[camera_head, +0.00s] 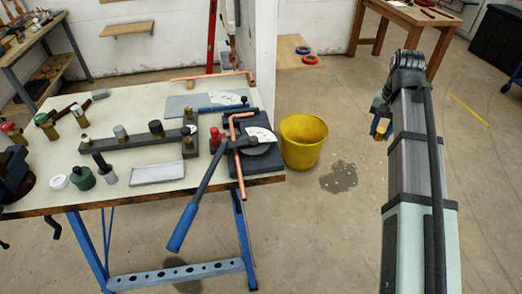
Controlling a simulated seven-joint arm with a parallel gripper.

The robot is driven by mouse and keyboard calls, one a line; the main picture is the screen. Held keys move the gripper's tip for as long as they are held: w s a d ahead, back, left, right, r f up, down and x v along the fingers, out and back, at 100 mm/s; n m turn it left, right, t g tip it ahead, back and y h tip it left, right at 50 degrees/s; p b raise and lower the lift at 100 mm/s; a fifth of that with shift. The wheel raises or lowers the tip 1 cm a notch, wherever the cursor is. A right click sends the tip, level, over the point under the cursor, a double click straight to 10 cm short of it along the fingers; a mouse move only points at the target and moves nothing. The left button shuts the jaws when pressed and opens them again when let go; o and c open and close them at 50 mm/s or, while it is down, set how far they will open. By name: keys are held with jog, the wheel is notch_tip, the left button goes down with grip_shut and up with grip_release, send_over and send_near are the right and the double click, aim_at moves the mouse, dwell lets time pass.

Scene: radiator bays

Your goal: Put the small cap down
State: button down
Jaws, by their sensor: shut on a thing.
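My gripper (380,121) hangs from the end of my arm, over the floor to the right of the yellow bucket and well clear of the workbench. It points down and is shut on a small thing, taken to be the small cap. A brass-yellow patch and a bit of blue show at the fingertips, too small to tell cap from finger. My gripper's own body partly hides what it holds.
The workbench (110,200) at left holds a bar rack (138,151) with several upright fittings, a white ring (58,182), a green jar (82,178), a grey-white block (157,173) and a blue-handled pipe bender (190,208). A yellow bucket (303,142) stands beside it. A wooden table (410,17) is behind.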

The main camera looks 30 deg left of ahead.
jog(key=s+a+n, duration=0.3)
jog(key=s+a, duration=0.5)
jog(key=a, duration=0.5)
jog(key=s+a+n, duration=0.2)
jog(key=s+a, duration=0.6)
jog(key=a, duration=0.4)
jog(key=s+a+n, duration=0.3)
jog(key=s+a, duration=0.4)
jog(key=a, duration=0.6)
jog(key=s+a+n, duration=0.7)
jog(key=s+a, duration=1.3)
jog(key=s, duration=0.2)
jog(key=f, duration=1)
jog(key=shift+w+d+f, duration=0.1)
jog(key=shift+d+f, duration=0.05)
jog(key=shift+d, duration=0.05)
jog(key=shift+f, duration=0.55)
jog(key=c, duration=0.8)
grip_release()
notch_tip(320, 180, up, 13)
jog(key=shift+r, duration=0.1)
jog(key=shift+w, duration=0.15)
